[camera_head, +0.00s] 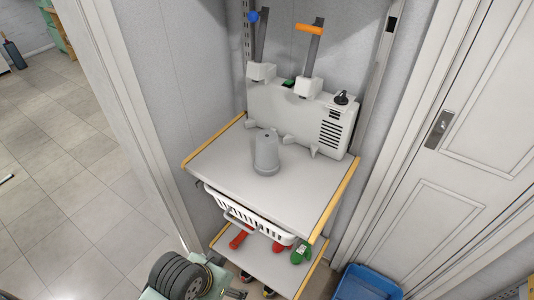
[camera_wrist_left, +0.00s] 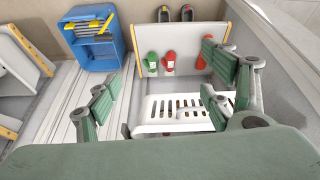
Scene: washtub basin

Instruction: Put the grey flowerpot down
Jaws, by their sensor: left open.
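The grey flowerpot (camera_head: 266,153) stands upside down on the upper grey shelf (camera_head: 222,165), in front of the pale machine. No gripper touches it in the head view. It does not show in the left wrist view. My left gripper (camera_wrist_left: 160,72) is open, with nothing held between its green-padded fingers. Its arm comes in at the bottom left of the head view, below and apart from the flowerpot. My right gripper is in neither view.
A white slotted basket (camera_head: 245,214) hangs under the upper shelf. Red and green items (camera_head: 300,253) lie on the lower shelf. A blue crate (camera_head: 366,284) stands on the floor at the right. The upper shelf's front is clear.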

